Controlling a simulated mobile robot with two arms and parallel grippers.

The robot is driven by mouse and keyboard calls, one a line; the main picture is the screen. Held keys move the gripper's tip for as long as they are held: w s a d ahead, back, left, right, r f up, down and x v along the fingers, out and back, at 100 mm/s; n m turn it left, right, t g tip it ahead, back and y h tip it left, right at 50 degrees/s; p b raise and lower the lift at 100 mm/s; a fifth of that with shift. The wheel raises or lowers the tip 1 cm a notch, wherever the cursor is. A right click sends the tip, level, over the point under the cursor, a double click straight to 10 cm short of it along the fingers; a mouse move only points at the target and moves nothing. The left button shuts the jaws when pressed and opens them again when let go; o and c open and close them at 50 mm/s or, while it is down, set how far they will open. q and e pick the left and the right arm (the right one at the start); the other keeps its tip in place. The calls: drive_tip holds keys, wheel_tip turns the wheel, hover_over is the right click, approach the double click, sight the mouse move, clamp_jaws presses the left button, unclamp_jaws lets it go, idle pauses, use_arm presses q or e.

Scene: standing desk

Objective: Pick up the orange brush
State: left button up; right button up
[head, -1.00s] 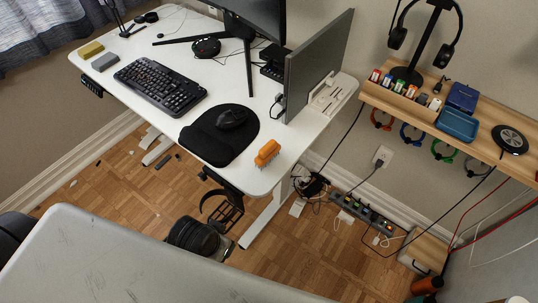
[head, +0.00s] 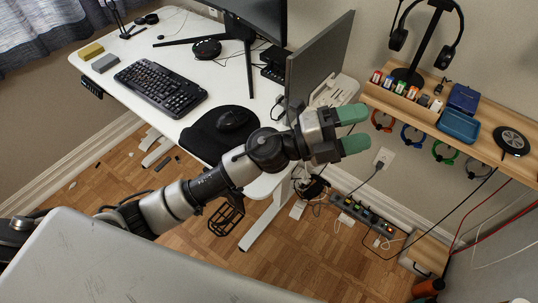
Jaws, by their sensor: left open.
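The orange brush is hidden now; my left arm crosses the front right part of the white desk (head: 185,95), where the brush lay in the earlier frame. My left gripper (head: 353,129) is open and empty, with its two green fingertips pointing right. In the picture it lies past the desk's right edge, below the monitor. My right gripper is not in view.
A black mouse (head: 232,118) rests on a black mouse pad (head: 205,140), close to my left arm. A keyboard (head: 160,87) lies further left. A monitor (head: 318,60) stands behind the gripper. A wooden shelf (head: 480,140) with small items is at right.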

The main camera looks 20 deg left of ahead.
use_arm(q)
wheel_tip(320, 180, down, 9)
drive_tip(key=a+m+g+y, duration=0.1)
drive_tip(key=m+g+y, duration=0.75)
drive_tip(key=m, duration=0.25)
drive_tip(key=w+a+y, duration=0.2)
drive_tip(key=a+y, duration=0.1)
drive_tip(key=a, duration=0.2)
drive_tip(key=w+a+f+y, duration=0.1)
drive_tip(key=w+a+y, duration=0.1)
drive_tip(key=a+y, duration=0.2)
drive_tip(key=w+a+f+y, duration=0.1)
drive_tip(key=w+a+y, duration=0.1)
drive_tip(key=a+y, duration=0.2)
drive_tip(key=shift+a+t, duration=0.25)
drive_tip(key=shift+a, duration=1.4)
drive_tip(key=shift+y, duration=0.25)
drive_tip(key=f, duration=0.4)
drive_tip(key=shift+a+f, duration=0.3)
drive_tip(key=shift+s+f+p, duration=0.2)
drive_tip(key=shift+f+p, duration=0.4)
drive_tip(key=shift+f, duration=2.4)
drive_tip(key=c, duration=1)
drive_tip(key=shift+r, duration=0.1)
